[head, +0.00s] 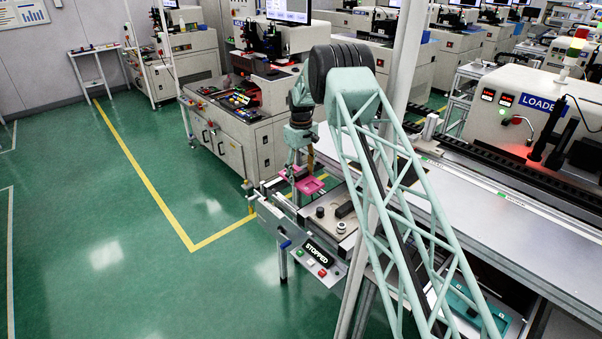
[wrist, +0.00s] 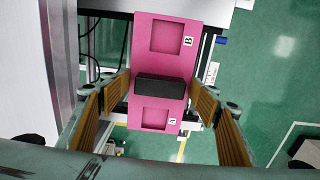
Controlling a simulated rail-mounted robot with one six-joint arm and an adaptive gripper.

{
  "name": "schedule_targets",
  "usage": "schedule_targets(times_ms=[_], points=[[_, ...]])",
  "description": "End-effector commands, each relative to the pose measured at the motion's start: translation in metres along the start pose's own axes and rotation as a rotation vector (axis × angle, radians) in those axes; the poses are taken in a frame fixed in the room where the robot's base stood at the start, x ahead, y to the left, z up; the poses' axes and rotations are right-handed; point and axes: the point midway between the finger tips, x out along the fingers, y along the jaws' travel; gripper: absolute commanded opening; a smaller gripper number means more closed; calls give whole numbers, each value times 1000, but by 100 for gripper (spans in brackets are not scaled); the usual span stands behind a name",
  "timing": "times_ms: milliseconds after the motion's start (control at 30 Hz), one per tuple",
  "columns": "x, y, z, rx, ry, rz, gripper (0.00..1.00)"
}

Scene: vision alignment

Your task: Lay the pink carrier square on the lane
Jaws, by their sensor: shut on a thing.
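The pink carrier (head: 309,186) is a flat plate with two square pockets, marked A and B in the wrist view (wrist: 184,55). A black block (wrist: 160,87) stands across its middle. My gripper (wrist: 160,88) is shut on the carrier at this block, one tan-padded finger on each side; it also shows in the head view (head: 297,165). The carrier hangs over the outer end of the lane (head: 267,212). In the wrist view its long side runs roughly along the lane, slightly turned. The gap beneath the carrier cannot be judged, and it hides much of the lane there.
A display reading STOPPED (head: 319,252) is on the lane's front side. A white post (head: 388,130) and a steel bench (head: 480,205) stand to the right. Green floor is open at left.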

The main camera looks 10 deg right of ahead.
Motion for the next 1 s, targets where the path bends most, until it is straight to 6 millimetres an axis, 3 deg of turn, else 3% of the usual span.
schedule_targets(times_ms=[500, 1000], points=[[31, 0, 0, 0, 1, 0, 42], [40, 0, 0, 0, 1, 0, 42]])
